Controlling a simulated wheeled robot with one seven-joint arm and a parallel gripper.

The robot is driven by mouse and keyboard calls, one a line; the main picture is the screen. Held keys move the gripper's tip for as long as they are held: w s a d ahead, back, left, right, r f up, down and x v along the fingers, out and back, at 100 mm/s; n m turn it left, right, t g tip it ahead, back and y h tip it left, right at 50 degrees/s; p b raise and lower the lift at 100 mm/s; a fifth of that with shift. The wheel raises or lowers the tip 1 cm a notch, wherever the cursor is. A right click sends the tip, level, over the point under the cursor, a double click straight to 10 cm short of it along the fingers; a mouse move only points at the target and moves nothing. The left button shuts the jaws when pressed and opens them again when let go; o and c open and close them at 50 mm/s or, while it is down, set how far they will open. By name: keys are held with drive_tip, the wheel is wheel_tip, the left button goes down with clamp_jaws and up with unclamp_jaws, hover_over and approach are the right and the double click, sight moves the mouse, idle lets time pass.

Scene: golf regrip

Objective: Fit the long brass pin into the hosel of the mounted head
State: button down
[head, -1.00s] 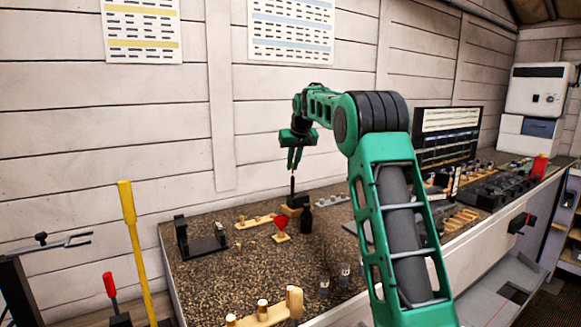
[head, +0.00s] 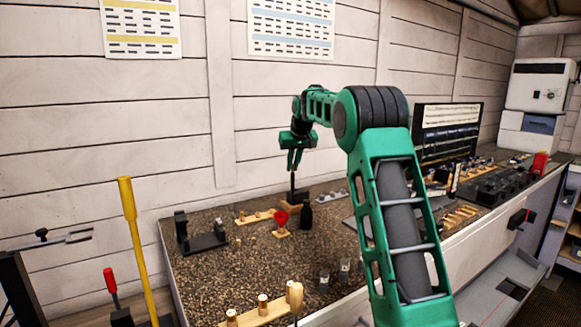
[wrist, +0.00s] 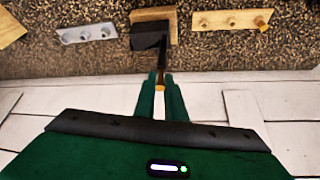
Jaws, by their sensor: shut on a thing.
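My gripper (head: 294,168) points down over the mounted head, its green fingers close together. In the wrist view my gripper (wrist: 160,80) is shut on the brass pin (wrist: 160,88), of which only a small gold-coloured bit shows between the fingers. The mounted head (wrist: 149,37) is black and sits in a wooden block (wrist: 152,14). Its dark hosel (wrist: 162,62) rises toward the fingertips, in line with the pin. In the head view the hosel (head: 292,183) stands upright just under the fingers. I cannot tell whether the pin's tip is in the hosel.
A red funnel-like piece (head: 280,218) and a dark bottle (head: 306,216) stand close in front of the head. A wooden strip with pegs (wrist: 232,20) and a grey holed plate (wrist: 87,34) lie either side.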

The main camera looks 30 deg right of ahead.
drive_tip(key=shift+f, duration=0.2)
drive_tip(key=c, duration=1.7)
unclamp_jaws()
drive_tip(key=shift+c, duration=0.2)
drive_tip(key=v, duration=1)
drive_tip(key=shift+r, duration=0.3)
drive_tip(key=shift+s, duration=0.15)
drive_tip(key=s+a+f+m+g, duration=0.1)
drive_tip(key=s+f, duration=0.6)
drive_tip(key=s, duration=1.1)
drive_tip(key=s+a+f+m+g+y, duration=0.1)
drive_tip(key=s+a+f+g, duration=0.2)
drive_tip(key=s, duration=1.5)
drive_tip(key=s+a+f+m+g, duration=0.1)
drive_tip(key=s+a+f, duration=0.5)
drive_tip(key=s+f, duration=0.6)
drive_tip(key=s, duration=0.6)
drive_tip(key=shift+a+f+m+g+y, duration=0.3)
drive_tip(key=shift+a+f+m+g, duration=0.05)
drive_tip(key=shift+f+m+g, duration=0.05)
